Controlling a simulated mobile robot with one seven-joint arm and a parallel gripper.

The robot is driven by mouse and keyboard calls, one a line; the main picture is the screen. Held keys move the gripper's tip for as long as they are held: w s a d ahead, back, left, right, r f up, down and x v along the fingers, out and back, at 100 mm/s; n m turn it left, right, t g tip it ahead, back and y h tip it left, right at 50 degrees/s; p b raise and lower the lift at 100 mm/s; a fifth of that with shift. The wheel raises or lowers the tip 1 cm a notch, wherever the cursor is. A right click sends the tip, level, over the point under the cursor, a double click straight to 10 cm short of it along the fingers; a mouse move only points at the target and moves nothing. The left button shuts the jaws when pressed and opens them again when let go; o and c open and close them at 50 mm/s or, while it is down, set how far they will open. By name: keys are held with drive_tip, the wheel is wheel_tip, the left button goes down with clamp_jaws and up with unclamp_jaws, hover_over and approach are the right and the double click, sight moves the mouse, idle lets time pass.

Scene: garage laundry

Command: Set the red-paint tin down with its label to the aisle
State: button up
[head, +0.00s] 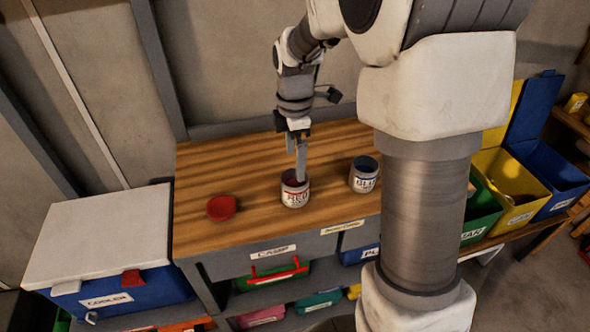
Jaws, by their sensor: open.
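The red-paint tin (295,193) stands upright on the wooden workbench (240,165). Its label, with red lettering, faces the front edge of the bench, toward me. The tin looks open at the top. My gripper (299,172) points down at the tin's top from the back. Its jaws are open, and the fingertips overlap the tin's rim in the head view. I cannot tell whether they touch it. A round red lid (221,207) lies flat on the bench left of the tin.
A blue-labelled tin (364,175) stands right of the red one. A blue cooler with a white lid (100,230) is at the left. Green (481,212), yellow (508,190) and blue (552,178) bins are at the right. Shelves with colored bins lie below the bench.

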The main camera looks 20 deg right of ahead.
drive_tip(key=s+r+m+t, duration=0.3)
drive_tip(key=s+r+m, duration=0.5)
drive_tip(key=s+r, duration=0.2)
drive_tip(key=s+r+m+t, duration=0.2)
drive_tip(key=s+m, duration=0.8)
drive_tip(key=shift+s+t, duration=0.25)
drive_tip(key=shift+t, duration=0.05)
drive_tip(key=shift+r, duration=0.1)
